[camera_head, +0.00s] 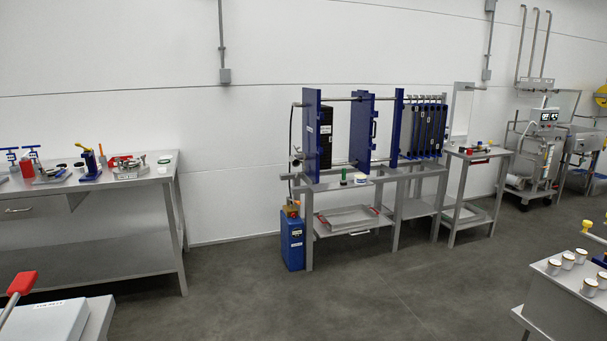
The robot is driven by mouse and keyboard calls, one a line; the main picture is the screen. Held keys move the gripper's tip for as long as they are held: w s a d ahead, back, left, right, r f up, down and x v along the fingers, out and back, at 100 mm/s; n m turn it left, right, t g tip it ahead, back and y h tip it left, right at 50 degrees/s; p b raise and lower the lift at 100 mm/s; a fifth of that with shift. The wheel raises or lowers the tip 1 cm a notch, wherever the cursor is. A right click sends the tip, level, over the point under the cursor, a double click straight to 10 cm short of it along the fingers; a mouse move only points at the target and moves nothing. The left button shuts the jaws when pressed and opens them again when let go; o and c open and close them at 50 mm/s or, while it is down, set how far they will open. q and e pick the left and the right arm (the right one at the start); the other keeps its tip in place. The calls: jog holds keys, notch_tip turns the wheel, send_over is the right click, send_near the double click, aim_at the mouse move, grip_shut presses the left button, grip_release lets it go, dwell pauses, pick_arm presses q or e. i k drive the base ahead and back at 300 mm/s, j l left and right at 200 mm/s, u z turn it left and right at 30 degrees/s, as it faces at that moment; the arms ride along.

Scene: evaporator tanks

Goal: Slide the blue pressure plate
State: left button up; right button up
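A plate press stands against the back wall in the head view. Its blue pressure plate (360,130) hangs upright in the middle of the frame, with a handle on its right edge. A blue end plate (312,138) stands at the left, with a black block (326,138) against it. Another blue upright (398,128) stands to the right, beside a pack of dark plates (424,130). Gaps show on both sides of the pressure plate. Neither of my grippers is in view, and the press is some distance away.
A steel workbench (90,205) with tools stands at the left. A blue canister (292,242) stands on the floor by the press. A small side table (478,155) is right of it. A table with jars (575,285) is at the lower right. The middle floor is clear.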

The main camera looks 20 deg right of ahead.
aim_at(362, 113)
jog(key=i+l+z, duration=0.35)
jog(key=i, duration=0.15)
jog(key=i+l+z, duration=0.2)
jog(key=i+z, duration=0.15)
jog(key=i, duration=0.15)
jog(key=i+z, duration=0.35)
jog(key=i, duration=1.3)
jog(key=i+l, duration=0.15)
jog(key=i, duration=1)
